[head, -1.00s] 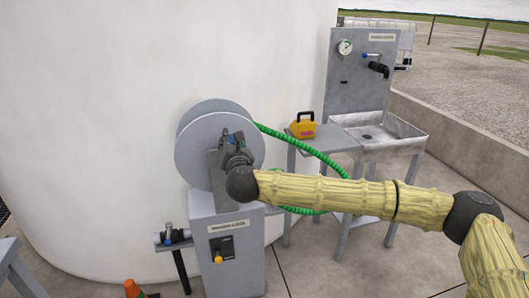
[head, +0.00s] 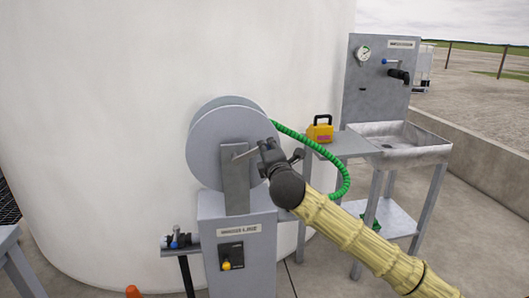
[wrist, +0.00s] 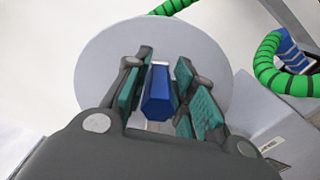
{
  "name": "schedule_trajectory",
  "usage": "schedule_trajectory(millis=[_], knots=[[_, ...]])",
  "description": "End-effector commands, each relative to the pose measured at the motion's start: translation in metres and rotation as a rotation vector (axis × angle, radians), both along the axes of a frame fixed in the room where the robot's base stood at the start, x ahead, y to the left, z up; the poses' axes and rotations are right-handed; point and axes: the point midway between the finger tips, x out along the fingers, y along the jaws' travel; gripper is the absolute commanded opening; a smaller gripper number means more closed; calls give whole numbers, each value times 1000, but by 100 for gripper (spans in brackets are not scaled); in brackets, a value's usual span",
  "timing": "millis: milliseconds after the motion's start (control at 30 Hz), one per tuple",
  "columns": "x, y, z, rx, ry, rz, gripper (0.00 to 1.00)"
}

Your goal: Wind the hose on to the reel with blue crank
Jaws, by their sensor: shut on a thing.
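The reel (head: 222,150) has grey discs and stands on a grey pedestal beside the white tank. Its blue crank handle (wrist: 158,92) sits between the finger pads in the wrist view. My gripper (head: 266,150) is shut on this handle at the right side of the reel face. The crank's grey arm (head: 244,154) points right towards it. The green hose (head: 318,148) leaves the top of the reel, runs right and curves down behind my arm. In the wrist view the hose (wrist: 268,62) loops at the right, near a blue ribbed piece (wrist: 291,48).

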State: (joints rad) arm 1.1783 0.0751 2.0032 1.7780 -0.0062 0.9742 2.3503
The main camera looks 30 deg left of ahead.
Motion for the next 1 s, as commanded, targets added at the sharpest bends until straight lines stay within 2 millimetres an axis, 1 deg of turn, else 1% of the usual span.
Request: schedule_trajectory(millis=[33, 200, 500, 1000], knots=[[-2, 1, -4, -1, -5, 8, 0], [0, -2, -13, -3, -7, 6, 0], [3, -6, -25, -11, -6, 3, 0], [4, -8, -33, -20, -1, -2, 0]])
